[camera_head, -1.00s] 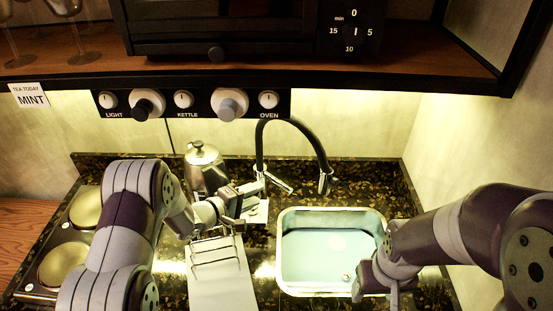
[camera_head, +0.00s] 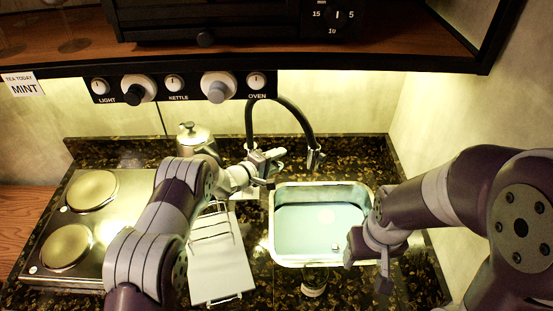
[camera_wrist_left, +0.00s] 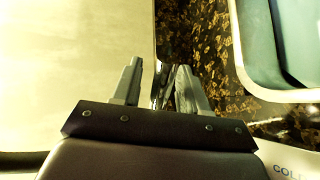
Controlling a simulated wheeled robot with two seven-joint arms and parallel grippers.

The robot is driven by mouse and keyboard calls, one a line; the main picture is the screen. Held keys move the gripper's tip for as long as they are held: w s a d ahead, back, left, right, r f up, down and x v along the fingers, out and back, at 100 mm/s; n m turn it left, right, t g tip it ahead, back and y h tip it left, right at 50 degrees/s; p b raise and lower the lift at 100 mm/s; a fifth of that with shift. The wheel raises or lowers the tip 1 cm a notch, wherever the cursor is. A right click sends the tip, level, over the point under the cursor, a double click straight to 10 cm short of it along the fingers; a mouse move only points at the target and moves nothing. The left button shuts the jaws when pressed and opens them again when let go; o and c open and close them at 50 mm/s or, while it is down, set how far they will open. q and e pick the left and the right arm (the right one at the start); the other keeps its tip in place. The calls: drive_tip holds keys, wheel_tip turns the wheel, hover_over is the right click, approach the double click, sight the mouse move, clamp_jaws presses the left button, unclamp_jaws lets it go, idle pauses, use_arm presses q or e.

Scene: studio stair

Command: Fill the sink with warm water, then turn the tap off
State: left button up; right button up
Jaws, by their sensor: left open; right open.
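The metal sink (camera_head: 372,195) holds pale blue water (camera_head: 318,228). The black curved tap (camera_head: 292,108) rises behind it, its spout (camera_head: 315,158) over the back edge; I see no clear stream. My left gripper (camera_head: 276,160) is open at the tap's base and hides the lever there. In the left wrist view, a shiny metal piece (camera_wrist_left: 162,85) shows between the open fingers; I cannot tell whether they touch it. The sink's corner (camera_wrist_left: 245,75) is to the right. My right gripper (camera_head: 366,258) is open at the sink's front right corner, its fingers partly hidden.
A white board (camera_head: 218,270) with a wire rack lies left of the sink. A metal kettle (camera_head: 195,138) stands behind it, and a two-plate hob (camera_head: 92,190) is at the left. A knob panel (camera_head: 180,86) hangs above. A label reading "COLD" (camera_wrist_left: 288,172) is partly visible.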

use_arm(q)
clamp_jaws()
drive_tip(key=shift+s+a+f+m+g+h+b, duration=0.2)
drive_tip(key=shift+s+a+m+g+h+b, duration=0.1)
drive_tip(key=shift+m+g+b, duration=0.15)
drive_tip(key=shift+s+a+r+m+g+h+b, duration=0.25)
drive_tip(key=shift+s+m+g+h+b, duration=0.15)
drive_tip(key=shift+m+g+h, duration=0.3)
unclamp_jaws()
drive_tip(key=shift+s, duration=0.1)
